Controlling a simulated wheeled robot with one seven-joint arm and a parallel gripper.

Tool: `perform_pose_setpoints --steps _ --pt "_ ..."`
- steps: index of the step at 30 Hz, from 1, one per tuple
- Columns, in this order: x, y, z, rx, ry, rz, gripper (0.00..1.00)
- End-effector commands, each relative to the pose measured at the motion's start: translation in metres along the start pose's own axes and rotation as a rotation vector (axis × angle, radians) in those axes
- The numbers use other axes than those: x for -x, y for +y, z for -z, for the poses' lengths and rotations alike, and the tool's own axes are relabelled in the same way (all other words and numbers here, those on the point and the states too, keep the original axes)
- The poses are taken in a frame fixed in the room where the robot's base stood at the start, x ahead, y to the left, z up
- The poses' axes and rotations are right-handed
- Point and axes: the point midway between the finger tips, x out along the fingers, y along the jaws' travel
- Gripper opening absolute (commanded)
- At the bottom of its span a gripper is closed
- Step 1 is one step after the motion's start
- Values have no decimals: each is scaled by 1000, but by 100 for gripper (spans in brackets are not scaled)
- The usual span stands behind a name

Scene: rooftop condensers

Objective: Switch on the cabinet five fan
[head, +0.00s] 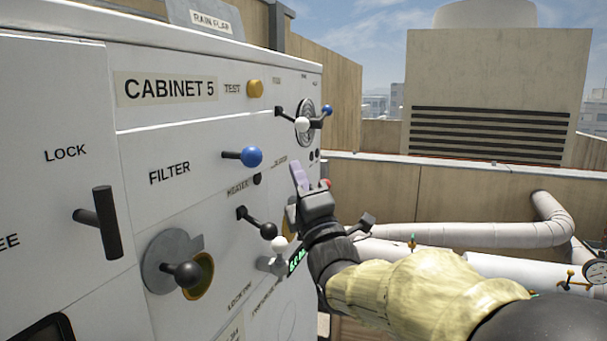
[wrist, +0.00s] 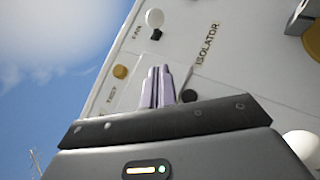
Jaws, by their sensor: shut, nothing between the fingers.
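The panel marked CABINET 5 (head: 170,88) fills the left of the head view. A white-balled lever (head: 302,125) on a black base stands right of the TEST button. In the wrist view a white-balled lever (wrist: 154,18) sits beside the label FAN (wrist: 137,31), near the top. I cannot tell its setting. My gripper (head: 298,176) is in front of the panel, below the white-balled lever and apart from it. Its pale lilac fingers (wrist: 158,86) are together and empty, pointing toward the panel's upper part. Nothing visibly touches the fingers.
Lower, a white-balled lever (head: 279,244) and a black knob (head: 187,274) protrude. White pipes (head: 450,234) run behind my arm. Open air lies right of the panel.

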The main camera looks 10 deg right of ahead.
Motion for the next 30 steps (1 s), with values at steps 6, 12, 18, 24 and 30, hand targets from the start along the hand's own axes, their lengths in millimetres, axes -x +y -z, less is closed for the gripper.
perform_pose_setpoints --steps 6,12,18,24,30 --pt "-43 3 0 1 1 2 0" --pt "-68 3 -15 2 0 2 0" --pt "-78 1 -27 0 0 2 0" --pt "-78 -1 -28 -1 1 1 0" --pt "-78 0 -27 -1 2 1 0"
